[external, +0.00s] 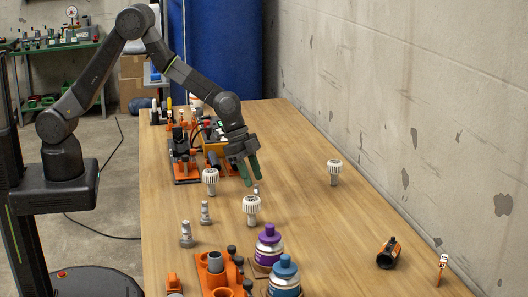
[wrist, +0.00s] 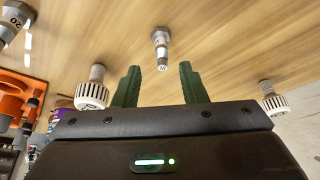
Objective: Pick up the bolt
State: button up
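A small grey metal piece, which looks like the bolt (wrist: 161,48), stands on the wooden table. In the wrist view it lies ahead of and between my fingers, with its narrow end towards me. In the external view it shows small and partly hidden (external: 257,190) just beyond a white-headed valve. My gripper (external: 254,183) is open, its two green fingers pointing down above the bolt. In the wrist view the fingers (wrist: 160,67) stand apart with nothing held between them. I cannot tell the exact gap to the bolt.
White-headed valves stand close by (external: 252,208), (external: 210,180) and farther right (external: 335,171). Two similar grey metal pieces stand left (external: 205,213), (external: 187,236). An orange holder (external: 217,277), a purple-capped bottle (external: 268,245) and a blue-capped bottle (external: 285,277) are in front. The table's right side is mostly clear.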

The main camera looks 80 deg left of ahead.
aim_at(258, 192)
jog(key=shift+p+x, duration=0.7)
jog(key=shift+x, duration=2.2)
jog(key=shift+a, duration=0.1)
jog(key=shift+c, duration=0.2)
grip_shut()
